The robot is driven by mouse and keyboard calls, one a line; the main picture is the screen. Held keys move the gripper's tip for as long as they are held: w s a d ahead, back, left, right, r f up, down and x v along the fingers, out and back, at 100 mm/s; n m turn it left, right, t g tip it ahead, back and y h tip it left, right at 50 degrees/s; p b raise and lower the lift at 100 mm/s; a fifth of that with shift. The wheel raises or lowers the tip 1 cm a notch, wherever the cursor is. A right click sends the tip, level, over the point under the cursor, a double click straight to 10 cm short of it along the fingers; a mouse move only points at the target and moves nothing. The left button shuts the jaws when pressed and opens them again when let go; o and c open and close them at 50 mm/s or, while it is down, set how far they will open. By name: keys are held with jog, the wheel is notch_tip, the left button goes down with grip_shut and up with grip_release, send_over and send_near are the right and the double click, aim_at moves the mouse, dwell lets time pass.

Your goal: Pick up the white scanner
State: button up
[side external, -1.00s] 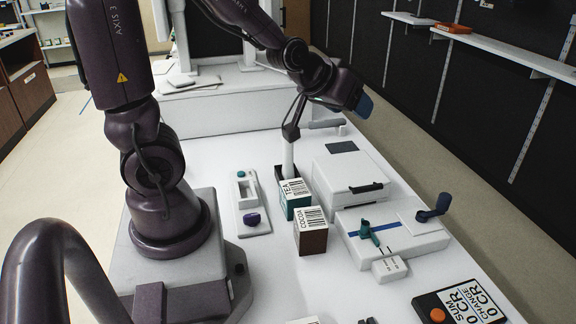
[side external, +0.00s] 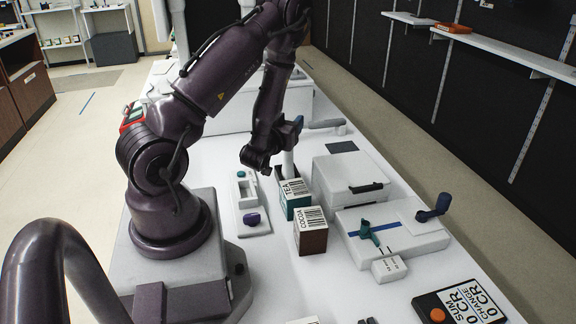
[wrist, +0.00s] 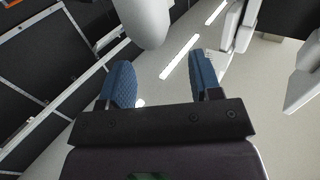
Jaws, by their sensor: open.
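The white scanner (side external: 288,163) appears as an upright pale post in a dark holder (side external: 279,172), behind the tea box. Its upper part is hidden by my gripper in the side view. In the wrist view a large white rounded shape, which looks like the scanner (wrist: 145,18), sits ahead of the fingers, toward the left one. My gripper (side external: 297,124) is beside the scanner's upper part in the side view; contact cannot be told. In the wrist view its two blue fingers (wrist: 161,62) are apart, with nothing gripped between them.
A teal tea box (side external: 295,210) and brown cocoa box (side external: 313,240) stand in front of the holder. A white box-shaped device (side external: 345,175) and a cranked card machine (side external: 400,235) are to the right. A white panel (side external: 250,222) lies left.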

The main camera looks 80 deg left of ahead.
jog(key=shift+f, duration=0.75)
notch_tip(320, 180, down, 4)
jog(key=shift+r, duration=0.1)
jog(key=shift+x, duration=1.05)
jog(key=shift+w+a, duration=0.3)
jog(key=shift+a, duration=0.05)
jog(key=c, duration=1)
jog(key=shift+r, duration=4.95)
